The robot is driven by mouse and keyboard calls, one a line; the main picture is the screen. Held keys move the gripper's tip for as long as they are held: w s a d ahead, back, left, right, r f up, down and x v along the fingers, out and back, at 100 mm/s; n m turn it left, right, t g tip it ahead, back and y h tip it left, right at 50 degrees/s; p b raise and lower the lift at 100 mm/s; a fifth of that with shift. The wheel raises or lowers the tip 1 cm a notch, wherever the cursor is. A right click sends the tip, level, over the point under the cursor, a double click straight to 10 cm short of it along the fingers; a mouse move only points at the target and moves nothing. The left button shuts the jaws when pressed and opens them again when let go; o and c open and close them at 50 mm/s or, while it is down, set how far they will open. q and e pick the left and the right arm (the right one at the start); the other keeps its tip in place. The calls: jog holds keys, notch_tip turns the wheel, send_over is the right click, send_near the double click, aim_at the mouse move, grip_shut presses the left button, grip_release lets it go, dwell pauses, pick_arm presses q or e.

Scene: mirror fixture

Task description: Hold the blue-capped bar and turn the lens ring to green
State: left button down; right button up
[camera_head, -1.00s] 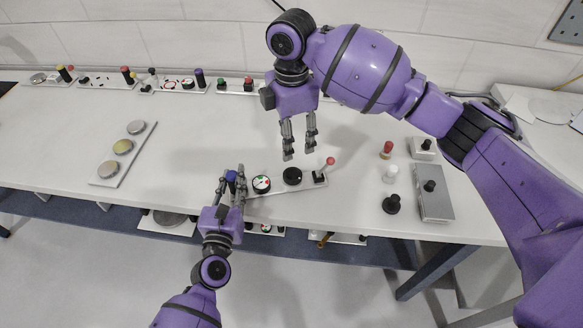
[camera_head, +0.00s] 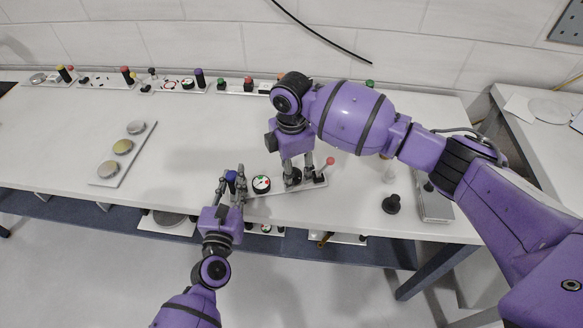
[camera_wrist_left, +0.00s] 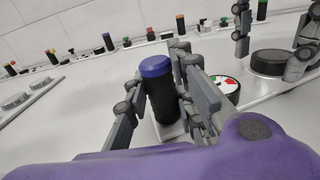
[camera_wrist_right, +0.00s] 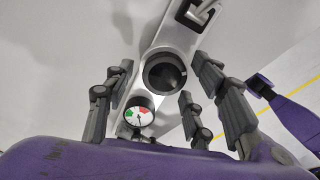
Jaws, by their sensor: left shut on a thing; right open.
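The blue-capped bar (camera_wrist_left: 160,88) stands upright at the left end of a light fixture plate (camera_head: 272,190). My left gripper (camera_head: 230,178) is shut on the bar, fingers on both sides. A white dial (camera_head: 261,183) with red and green marks sits beside it; in the right wrist view the dial (camera_wrist_right: 138,112) shows its needle. The black lens ring (camera_wrist_right: 164,72) is right of the dial, and my right gripper partly hides it in the head view. My right gripper (camera_head: 297,180) is open, with its fingers around the ring and apart from it in the right wrist view.
A red-knobbed lever (camera_head: 329,161) stands at the plate's right end. A black knob (camera_head: 391,204) and a grey box (camera_head: 434,208) are to the right. Other fixtures line the back edge.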

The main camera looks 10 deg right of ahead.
jog(key=shift+c, duration=0.4)
jog(key=c, duration=1)
jog(key=shift+m, duration=0.4)
jog(key=m, duration=0.3)
jog(key=shift+m, duration=0.4)
jog(key=m, duration=0.4)
jog(key=shift+d+m, duration=0.2)
jog(key=shift+m, duration=0.2)
jog(key=shift+r, duration=0.1)
jog(key=o, duration=1.1)
